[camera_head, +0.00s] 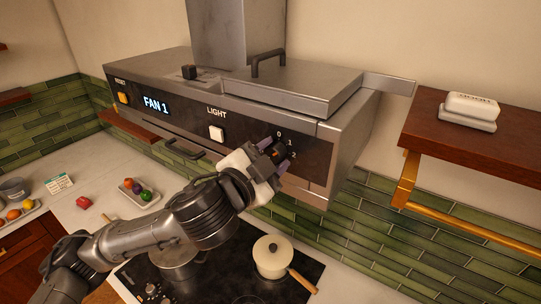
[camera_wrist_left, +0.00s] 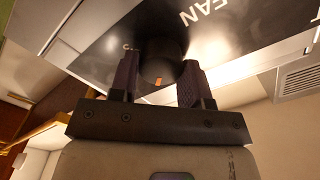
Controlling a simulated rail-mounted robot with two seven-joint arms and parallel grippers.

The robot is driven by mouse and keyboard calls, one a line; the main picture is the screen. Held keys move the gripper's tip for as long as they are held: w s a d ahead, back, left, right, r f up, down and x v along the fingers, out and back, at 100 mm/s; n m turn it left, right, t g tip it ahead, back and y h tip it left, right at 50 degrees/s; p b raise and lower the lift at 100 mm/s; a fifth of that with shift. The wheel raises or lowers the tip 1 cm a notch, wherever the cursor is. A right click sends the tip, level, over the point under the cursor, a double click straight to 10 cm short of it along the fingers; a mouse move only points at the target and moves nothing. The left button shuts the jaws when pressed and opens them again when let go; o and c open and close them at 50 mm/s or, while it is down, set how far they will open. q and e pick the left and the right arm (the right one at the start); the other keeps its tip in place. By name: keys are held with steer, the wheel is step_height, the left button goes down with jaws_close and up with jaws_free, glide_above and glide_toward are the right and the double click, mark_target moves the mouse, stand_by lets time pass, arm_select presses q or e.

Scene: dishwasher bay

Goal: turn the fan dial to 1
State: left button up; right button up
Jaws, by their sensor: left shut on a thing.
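A small orange mark shows on the dial's edge. My right gripper is not in view.
A white light switch (camera_head: 217,133) and an orange reset button (camera_head: 123,98) are on the same panel. Below are a cooktop with a cream pot (camera_head: 272,258) and a steel pot (camera_head: 176,262). A wooden shelf (camera_head: 480,150) holds a white dish at right.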

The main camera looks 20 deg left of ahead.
arm_select(q)
steer(key=o, duration=0.9)
steer(key=b+v, duration=1.1)
steer(key=v, duration=0.2)
steer(key=shift+s+b, duration=0.35)
steer(key=shift+s, duration=0.05)
